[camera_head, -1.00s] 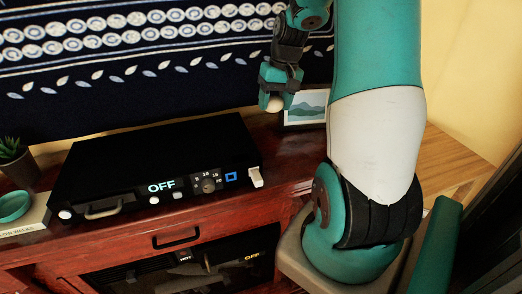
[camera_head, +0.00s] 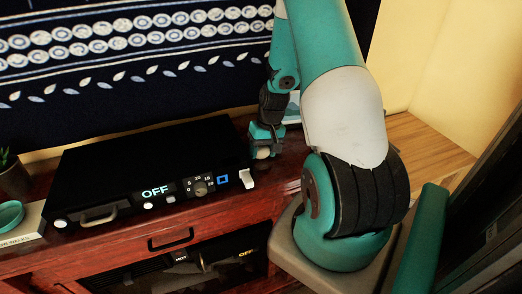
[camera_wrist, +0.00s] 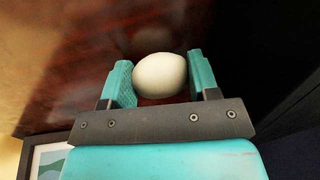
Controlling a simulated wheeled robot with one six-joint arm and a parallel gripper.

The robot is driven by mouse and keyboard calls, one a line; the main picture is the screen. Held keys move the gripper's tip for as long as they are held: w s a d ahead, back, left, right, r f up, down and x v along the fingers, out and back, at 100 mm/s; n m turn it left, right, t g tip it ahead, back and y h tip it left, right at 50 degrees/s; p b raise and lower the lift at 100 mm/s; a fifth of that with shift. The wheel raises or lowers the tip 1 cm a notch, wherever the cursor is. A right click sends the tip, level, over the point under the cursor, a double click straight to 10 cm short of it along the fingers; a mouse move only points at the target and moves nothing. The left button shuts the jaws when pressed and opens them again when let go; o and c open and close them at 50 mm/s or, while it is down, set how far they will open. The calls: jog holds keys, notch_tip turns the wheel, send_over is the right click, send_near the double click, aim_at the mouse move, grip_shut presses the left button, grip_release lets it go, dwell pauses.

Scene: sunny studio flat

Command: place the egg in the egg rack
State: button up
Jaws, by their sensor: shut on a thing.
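The egg (camera_wrist: 160,75) is pale and smooth, held between the two teal fingers of my gripper (camera_wrist: 162,78) in the wrist view. In the head view my gripper (camera_head: 265,147) is low beside the right end of the black appliance, with the egg (camera_head: 264,154) showing at its tip. The gripper is shut on the egg. The wrist view shows dark red-brown glossy wood beyond the egg; whether the egg touches it I cannot tell. I see no egg rack in either view.
The black appliance (camera_head: 140,158) with an OFF display stands on the red wooden cabinet (camera_head: 125,248). A picture frame (camera_wrist: 48,160) is near my gripper, largely hidden by my arm in the head view. A plant (camera_head: 10,172) and a teal dish (camera_head: 10,214) are at the left.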

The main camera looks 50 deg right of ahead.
jog(key=shift+f, duration=0.25)
jog(key=o, duration=0.9)
jog(key=shift+r, duration=0.1)
jog(key=shift+r, duration=0.1)
